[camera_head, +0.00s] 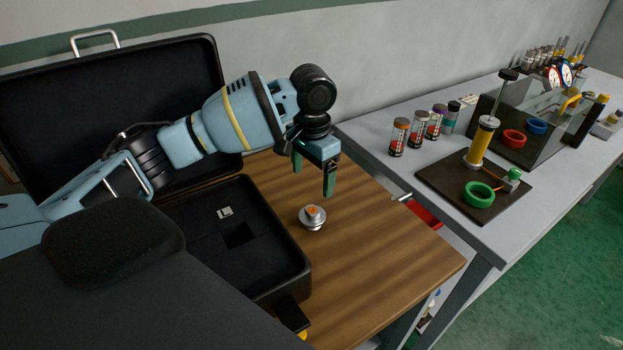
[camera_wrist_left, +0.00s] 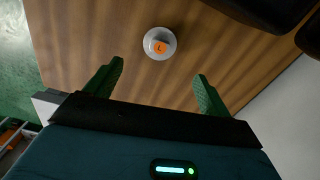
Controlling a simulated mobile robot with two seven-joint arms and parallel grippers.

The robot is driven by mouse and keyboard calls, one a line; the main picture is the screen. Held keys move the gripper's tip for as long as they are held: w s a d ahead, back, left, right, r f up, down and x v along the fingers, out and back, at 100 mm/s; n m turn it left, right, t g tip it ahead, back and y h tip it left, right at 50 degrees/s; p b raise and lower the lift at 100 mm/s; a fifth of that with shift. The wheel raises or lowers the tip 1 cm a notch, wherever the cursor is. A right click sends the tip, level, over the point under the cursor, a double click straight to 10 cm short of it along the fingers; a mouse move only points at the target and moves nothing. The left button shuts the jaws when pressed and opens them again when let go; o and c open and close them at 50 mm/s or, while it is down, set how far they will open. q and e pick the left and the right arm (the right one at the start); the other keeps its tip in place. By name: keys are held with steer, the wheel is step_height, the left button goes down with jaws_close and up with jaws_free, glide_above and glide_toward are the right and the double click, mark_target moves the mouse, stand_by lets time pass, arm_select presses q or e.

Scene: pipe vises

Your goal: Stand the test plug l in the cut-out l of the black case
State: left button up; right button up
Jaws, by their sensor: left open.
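In the left wrist view the plug (camera_wrist_left: 160,43) shows an orange top with a letter L. My left gripper (camera_head: 312,184) is open and empty above the table, a little behind the plug. In the wrist view the plug lies ahead of and between the two green fingers (camera_wrist_left: 158,84). The cut-out l (camera_head: 239,234) seems to be the dark square recess in the case. My right gripper is not in view.
The case's lid (camera_head: 190,75) stands open at the back. A small pale label (camera_head: 225,212) lies beside the recess. A grey bench (camera_head: 385,172) to the right carries several bottles, a pump on a dark board (camera_head: 450,195) and a tank. The wooden table (camera_head: 390,260) is clear around the plug.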

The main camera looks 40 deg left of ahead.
arm_select(q)
steer(key=shift+m, duration=0.3)
steer(key=c, duration=0.5)
steer(key=shift+f+m, duration=0.1)
steer(key=shift+m, duration=0.5)
steer(key=shift+c, duration=1)
steer(key=m, duration=0.5)
steer(key=f+m, duration=0.1)
steer(key=m, duration=0.3)
steer(key=m+p, duration=0.1)
steer(key=m, duration=0.4)
steer(key=shift+w+a+f+m, duration=0.2)
steer(key=shift+a+f+m, duration=0.1)
steer(key=shift+f, duration=0.1)
steer(key=m, duration=0.3)
steer(key=shift+f, duration=0.25)
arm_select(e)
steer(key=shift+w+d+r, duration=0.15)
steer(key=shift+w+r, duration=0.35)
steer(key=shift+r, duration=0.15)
